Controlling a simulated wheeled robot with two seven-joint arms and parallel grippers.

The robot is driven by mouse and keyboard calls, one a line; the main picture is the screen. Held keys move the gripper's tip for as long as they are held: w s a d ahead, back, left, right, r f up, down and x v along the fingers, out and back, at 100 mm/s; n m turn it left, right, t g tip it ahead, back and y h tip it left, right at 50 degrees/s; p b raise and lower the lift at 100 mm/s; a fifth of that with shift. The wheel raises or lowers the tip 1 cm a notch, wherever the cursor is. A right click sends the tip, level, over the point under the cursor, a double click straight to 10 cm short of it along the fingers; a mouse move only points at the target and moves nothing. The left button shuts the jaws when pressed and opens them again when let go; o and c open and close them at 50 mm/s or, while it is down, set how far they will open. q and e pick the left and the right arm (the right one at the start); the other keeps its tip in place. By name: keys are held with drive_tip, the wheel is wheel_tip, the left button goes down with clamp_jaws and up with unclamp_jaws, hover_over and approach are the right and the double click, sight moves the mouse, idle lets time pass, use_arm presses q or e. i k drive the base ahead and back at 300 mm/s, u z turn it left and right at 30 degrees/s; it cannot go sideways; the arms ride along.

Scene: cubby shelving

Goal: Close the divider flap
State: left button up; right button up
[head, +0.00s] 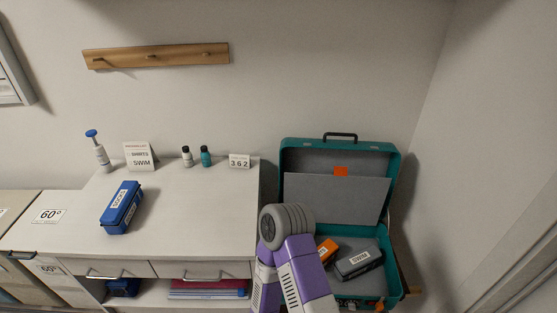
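A teal suitcase (390,152) stands open at the right, its lid upright against the wall. A flat grey panel with an orange tab (341,171), which looks like the divider flap (345,195), stands upright against the inside of the lid. In the lower half of the case lie a dark grey box (372,263) labelled SWIM and an orange item (327,248). My purple arm with its grey joint stands in front of the case's left side and hides part of it. Neither of my grippers shows in the head view.
A wooden peg rail (155,55) hangs above. A wall closes off the right side.

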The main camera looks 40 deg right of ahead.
sight(339, 197)
drive_tip(key=u, duration=0.25)
drive_tip(key=k, duration=0.65)
drive_tip(key=z, duration=0.95)
drive_tip(key=i, duration=0.45)
drive_tip(key=z, duration=0.05)
